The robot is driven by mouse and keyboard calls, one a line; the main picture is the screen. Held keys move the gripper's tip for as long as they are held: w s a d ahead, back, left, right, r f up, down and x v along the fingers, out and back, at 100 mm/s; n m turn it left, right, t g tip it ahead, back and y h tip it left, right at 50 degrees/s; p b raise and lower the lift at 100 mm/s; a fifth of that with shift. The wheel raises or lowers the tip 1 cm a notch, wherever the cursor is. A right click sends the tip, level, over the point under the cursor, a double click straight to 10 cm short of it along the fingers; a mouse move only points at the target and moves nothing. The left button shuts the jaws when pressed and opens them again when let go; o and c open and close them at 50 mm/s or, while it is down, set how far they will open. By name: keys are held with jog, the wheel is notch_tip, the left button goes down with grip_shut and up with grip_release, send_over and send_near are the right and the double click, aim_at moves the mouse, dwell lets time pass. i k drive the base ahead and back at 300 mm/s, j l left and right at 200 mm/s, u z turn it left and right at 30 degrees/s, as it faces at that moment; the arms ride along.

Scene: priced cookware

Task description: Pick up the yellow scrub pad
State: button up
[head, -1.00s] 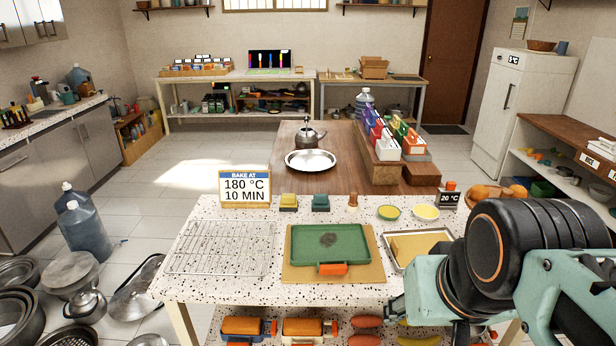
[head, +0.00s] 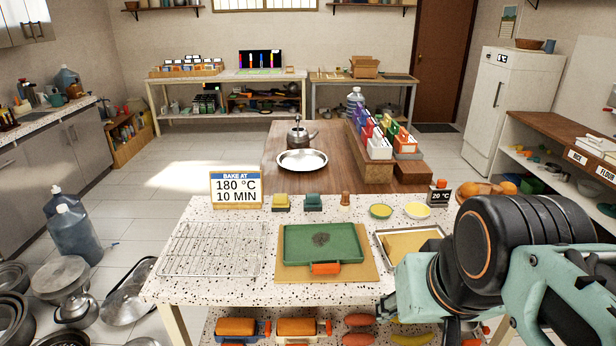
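The yellow scrub pad (head: 281,202) lies at the back of the speckled worktop (head: 190,285), just right of the bake sign. It has a yellow top and a darker layer. A similar green pad (head: 313,202) lies just to its right, a small gap apart. My arm reaches in from the right, in front of the worktop's right side, well away from the yellow pad. My gripper is at the lower end of the arm, mostly hidden or cut off, and its fingers cannot be made out.
A wire rack (head: 210,249), a green tray (head: 293,243) with a dark stain on a tan board, and a metal tray (head: 385,238) fill the worktop front. The bake sign (head: 236,190), a wooden peg (head: 345,198) and small bowls (head: 380,211) line the back.

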aim_at(280, 202)
jog(key=i+j, duration=0.15)
jog(key=j, duration=0.25)
jog(key=i+j+z, duration=0.1)
jog(key=j, duration=0.3)
jog(key=i+j, duration=0.15)
jog(key=j, duration=0.2)
jog(key=i+j, duration=0.1)
jog(key=j, duration=0.3)
jog(key=i+j+z, duration=0.1)
jog(key=j, duration=0.3)
jog(key=i+j, duration=0.15)
jog(key=j, duration=0.3)
jog(key=i+j+z, duration=0.1)
jog(key=j, duration=0.3)
